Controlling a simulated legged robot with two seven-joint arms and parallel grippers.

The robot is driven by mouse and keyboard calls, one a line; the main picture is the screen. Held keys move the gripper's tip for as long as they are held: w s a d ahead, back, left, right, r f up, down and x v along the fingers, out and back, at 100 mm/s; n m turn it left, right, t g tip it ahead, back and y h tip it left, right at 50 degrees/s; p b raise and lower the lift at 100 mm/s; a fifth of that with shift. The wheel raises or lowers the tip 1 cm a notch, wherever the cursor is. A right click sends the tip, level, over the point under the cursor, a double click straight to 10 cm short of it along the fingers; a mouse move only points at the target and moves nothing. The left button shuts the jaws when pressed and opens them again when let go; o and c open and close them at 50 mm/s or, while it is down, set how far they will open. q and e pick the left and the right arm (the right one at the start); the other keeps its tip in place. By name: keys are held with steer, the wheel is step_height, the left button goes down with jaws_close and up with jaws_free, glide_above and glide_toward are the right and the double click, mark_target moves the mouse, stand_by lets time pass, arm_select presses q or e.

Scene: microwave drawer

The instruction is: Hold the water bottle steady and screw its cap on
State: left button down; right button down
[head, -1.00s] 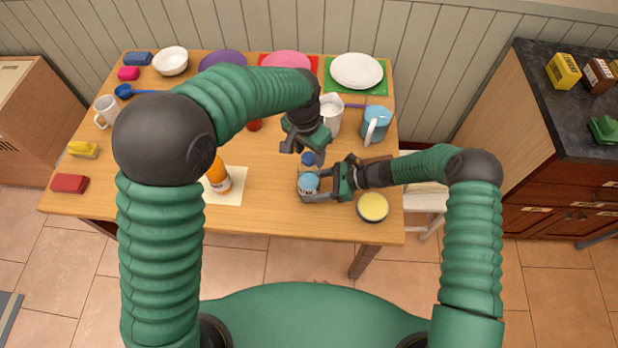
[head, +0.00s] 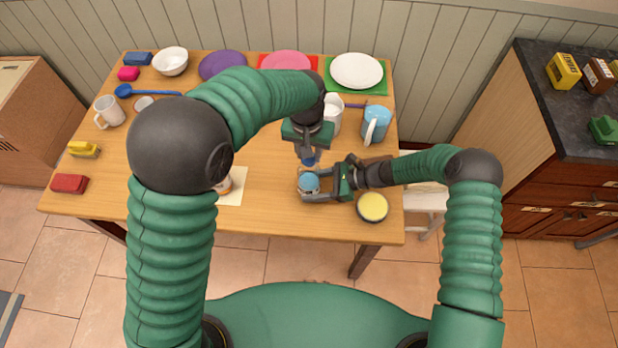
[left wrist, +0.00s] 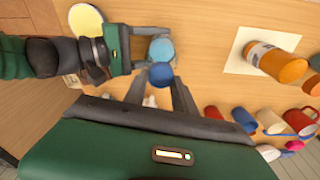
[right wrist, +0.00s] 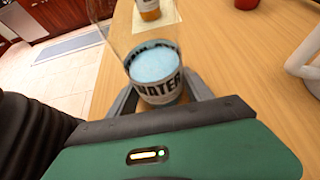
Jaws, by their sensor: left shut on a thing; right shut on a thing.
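The water bottle (head: 309,185) stands near the table's front right, with light blue water and a "WATER" label that shows in the right wrist view (right wrist: 158,85). My right gripper (head: 312,190) is shut around its body from the right. My left gripper (head: 308,154) points down just behind the bottle, shut on the dark blue cap (head: 308,161). In the left wrist view the cap (left wrist: 161,74) sits between the fingertips, its edge overlapping the bottle's outline (left wrist: 161,48). The cap appears apart from the bottle's mouth; its exact height is hard to tell.
A yellow-topped bowl (head: 373,207) is close to my right gripper. A white pitcher (head: 333,117) and blue pitcher (head: 376,124) stand behind.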

arm_select(q)
steer(key=m, duration=0.4)
steer(key=shift+h, duration=0.3)
steer(key=m, duration=0.3)
steer(key=shift+m+g, duration=0.3)
steer(key=m, duration=0.6)
steer(key=shift+g+h, duration=0.3)
steer(key=c, duration=1.1)
jaws_free()
steer(key=shift+r, duration=2.55)
